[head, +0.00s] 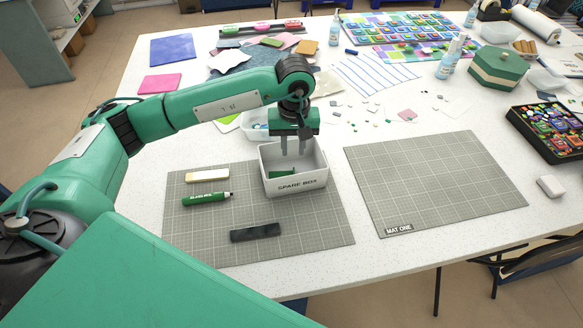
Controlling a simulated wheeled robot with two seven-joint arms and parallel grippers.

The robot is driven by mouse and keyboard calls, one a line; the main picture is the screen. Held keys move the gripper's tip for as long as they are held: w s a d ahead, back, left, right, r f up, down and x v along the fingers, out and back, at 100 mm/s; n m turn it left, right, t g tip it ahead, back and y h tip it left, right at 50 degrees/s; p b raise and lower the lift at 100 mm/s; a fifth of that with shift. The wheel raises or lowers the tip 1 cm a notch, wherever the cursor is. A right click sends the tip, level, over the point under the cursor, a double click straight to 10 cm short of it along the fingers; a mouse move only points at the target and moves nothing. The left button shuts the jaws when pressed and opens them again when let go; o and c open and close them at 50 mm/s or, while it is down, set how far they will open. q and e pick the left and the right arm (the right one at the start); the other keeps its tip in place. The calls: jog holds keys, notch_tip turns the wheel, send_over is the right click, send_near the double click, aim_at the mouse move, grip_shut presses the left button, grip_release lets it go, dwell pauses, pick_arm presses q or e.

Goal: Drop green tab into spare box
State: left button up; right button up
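The spare box (297,186) is a white open box with its name on the front wall, standing on the left grey mat. A small green tab (284,173) lies inside it, low behind the front wall, partly hidden by that wall. My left gripper (293,151) points down over the box, its fingertips within the opening. The two fingers are apart with nothing visible between them, and the tab shows below them. My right gripper is out of view.
On the left mat (320,228) lie a cream block (207,175), a green marker (206,199) and a dark bar (255,232). A clear tub (255,127) stands behind the box. Mat one (440,180) at right is bare.

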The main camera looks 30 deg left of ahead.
pick_arm(q)
jog(key=shift+r, duration=0.1)
notch_tip(320, 180, up, 14)
jog(key=b, duration=0.3)
jog(key=shift+f, duration=0.2)
jog(key=shift+d, duration=0.1)
dwell(0.4)
